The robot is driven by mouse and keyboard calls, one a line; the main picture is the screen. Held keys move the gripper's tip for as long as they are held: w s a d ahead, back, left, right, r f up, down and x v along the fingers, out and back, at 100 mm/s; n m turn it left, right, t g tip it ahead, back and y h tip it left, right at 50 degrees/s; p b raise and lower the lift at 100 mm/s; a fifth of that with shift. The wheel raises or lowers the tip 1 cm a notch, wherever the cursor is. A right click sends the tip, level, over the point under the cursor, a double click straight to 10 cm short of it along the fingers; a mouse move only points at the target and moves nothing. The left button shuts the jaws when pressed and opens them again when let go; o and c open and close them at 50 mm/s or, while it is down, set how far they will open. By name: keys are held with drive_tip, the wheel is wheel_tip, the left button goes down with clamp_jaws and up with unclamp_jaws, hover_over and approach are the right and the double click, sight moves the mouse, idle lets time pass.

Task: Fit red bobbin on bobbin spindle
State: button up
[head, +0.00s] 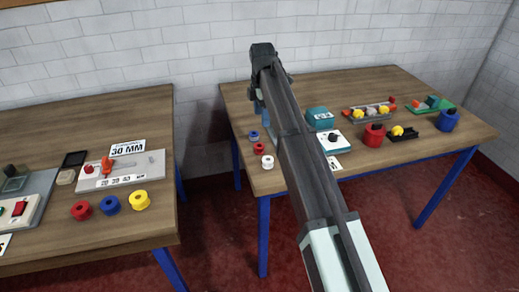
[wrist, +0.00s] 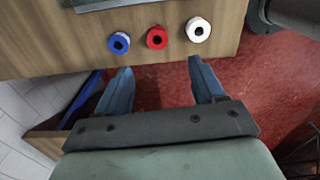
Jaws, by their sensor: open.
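A red bobbin (head: 258,148) lies between a blue bobbin (head: 254,135) and a white bobbin (head: 267,162) near the left edge of the right table. In the wrist view the red bobbin (wrist: 157,38) shows its dark hole, with the blue bobbin (wrist: 119,43) left and the white bobbin (wrist: 198,30) right. My gripper (wrist: 160,66) is open and empty, its blue fingers apart, with the bobbins beyond the fingertips. Another red bobbin (head: 81,209) lies on the left table. I cannot make out the bobbin spindle; my arm hides part of the right table.
The left table holds a blue bobbin (head: 110,205), a yellow bobbin (head: 139,200) and a 30 MM sign (head: 128,149). The right table (head: 425,155) holds a teal box (head: 320,119), a white plate with a black knob (head: 333,141), and red (head: 374,137) and blue (head: 447,122) pots.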

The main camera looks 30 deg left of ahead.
hover_over(259, 149)
drive_tip(key=w, duration=0.2)
wheel_tip(259, 149, down, 8)
drive_tip(key=shift+s+f, duration=0.1)
drive_tip(key=shift+f, duration=0.1)
drive_tip(key=shift+a+f, duration=0.2)
drive_tip(key=shift+f, duration=1.15)
drive_tip(key=shift+a+f, duration=0.2)
drive_tip(key=shift+f, duration=1.1)
drive_tip(key=shift+c, duration=0.4)
drive_tip(key=c, duration=1.1)
